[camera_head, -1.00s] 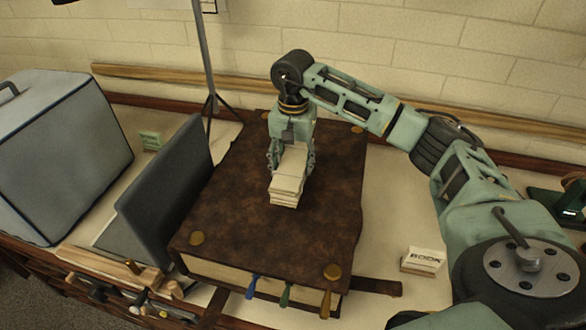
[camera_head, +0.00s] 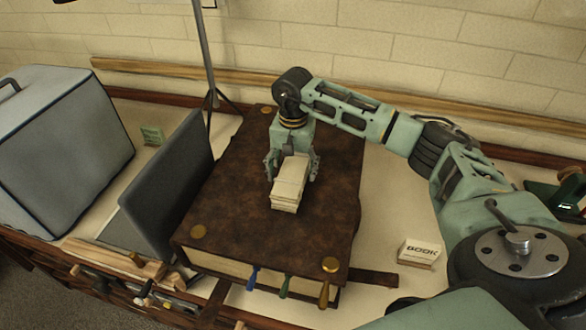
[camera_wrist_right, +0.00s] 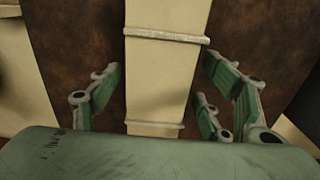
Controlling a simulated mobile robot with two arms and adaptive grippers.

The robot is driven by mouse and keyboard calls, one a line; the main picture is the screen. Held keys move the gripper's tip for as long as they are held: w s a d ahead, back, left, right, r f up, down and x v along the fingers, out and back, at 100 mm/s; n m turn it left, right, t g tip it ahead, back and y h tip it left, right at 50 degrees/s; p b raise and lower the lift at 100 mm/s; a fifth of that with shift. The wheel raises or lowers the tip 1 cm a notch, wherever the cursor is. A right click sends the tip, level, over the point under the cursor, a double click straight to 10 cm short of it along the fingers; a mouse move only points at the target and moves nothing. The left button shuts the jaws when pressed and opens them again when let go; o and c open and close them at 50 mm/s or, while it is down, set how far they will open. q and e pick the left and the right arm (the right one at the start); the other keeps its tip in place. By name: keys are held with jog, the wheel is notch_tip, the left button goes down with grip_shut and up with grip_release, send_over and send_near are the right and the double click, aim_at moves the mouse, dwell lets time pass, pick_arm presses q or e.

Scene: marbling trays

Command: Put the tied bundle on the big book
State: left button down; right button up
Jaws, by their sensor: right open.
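The tied bundle (camera_head: 288,187) is a cream stack of papers with bands around it. It lies on the brown cover of the big book (camera_head: 235,220), near the middle. My right gripper (camera_head: 292,174) is at the bundle's far end, open, with a finger on each side. In the right wrist view the bundle (camera_wrist_right: 165,80) runs between the spread fingers (camera_wrist_right: 155,95), with gaps showing on both sides and bands across it. The big book has brass corner studs and coloured ribbons at its front edge. My left gripper is not in view.
A dark upright panel (camera_head: 170,190) and a grey case (camera_head: 60,150) stand to the left. A thin stand pole (camera_head: 203,55) rises behind the book.

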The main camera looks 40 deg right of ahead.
aim_at(293, 167)
jog(key=shift+r, duration=0.15)
notch_tip(293, 167, up, 12)
jog(key=b, duration=0.4)
dwell(0.5)
